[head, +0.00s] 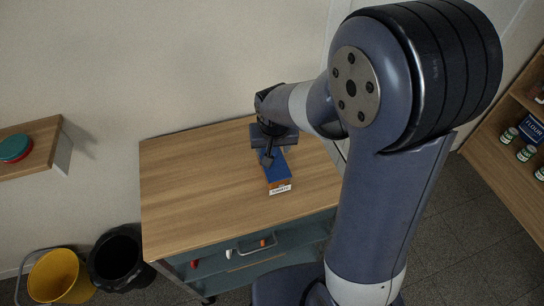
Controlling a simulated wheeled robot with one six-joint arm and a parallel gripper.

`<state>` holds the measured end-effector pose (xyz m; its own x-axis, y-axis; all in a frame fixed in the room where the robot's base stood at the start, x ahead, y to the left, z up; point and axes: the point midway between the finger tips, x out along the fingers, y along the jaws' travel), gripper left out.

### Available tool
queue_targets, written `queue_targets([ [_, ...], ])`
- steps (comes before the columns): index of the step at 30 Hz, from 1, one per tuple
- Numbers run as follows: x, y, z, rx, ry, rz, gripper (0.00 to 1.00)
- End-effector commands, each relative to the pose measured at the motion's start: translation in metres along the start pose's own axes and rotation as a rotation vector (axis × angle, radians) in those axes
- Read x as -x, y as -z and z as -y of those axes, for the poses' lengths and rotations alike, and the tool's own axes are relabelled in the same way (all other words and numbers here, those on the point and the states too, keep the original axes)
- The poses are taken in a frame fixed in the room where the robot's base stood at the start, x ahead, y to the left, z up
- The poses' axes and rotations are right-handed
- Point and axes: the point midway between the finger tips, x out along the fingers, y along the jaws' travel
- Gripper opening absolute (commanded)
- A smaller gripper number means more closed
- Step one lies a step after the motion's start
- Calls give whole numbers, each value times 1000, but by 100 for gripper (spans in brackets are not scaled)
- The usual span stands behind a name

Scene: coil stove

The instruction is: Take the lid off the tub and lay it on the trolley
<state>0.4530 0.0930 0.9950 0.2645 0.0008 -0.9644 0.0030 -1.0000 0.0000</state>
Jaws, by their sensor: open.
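The tub (278,183) is a small orange box with a white label on its near side, standing on the wooden top of the trolley (195,190). Its blue lid (273,166) is on it and appears flat. My gripper (269,156) is open, pointing down over the far part of the lid. The gripper hides that end of the lid, and I cannot tell whether the fingers touch it. The label's writing is too small to read.
The trolley top is bare left and right of the tub. Red, white and orange items (230,253) show on the trolley's front. A black bin (117,262) and yellow bucket (60,278) stand at left. A teal-and-red round container (15,148) sits on a left shelf; jars (525,153) stand at right.

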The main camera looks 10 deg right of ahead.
Motion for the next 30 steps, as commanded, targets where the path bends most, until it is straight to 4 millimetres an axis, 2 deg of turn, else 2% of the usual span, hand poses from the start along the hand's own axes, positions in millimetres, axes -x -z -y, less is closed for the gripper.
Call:
queue_targets([
  [6,-20,0,0,1,-1,2,56],
  [15,-23,0,0,1,0,-1,55],
  [30,-23,0,0,1,0,-1,14],
])
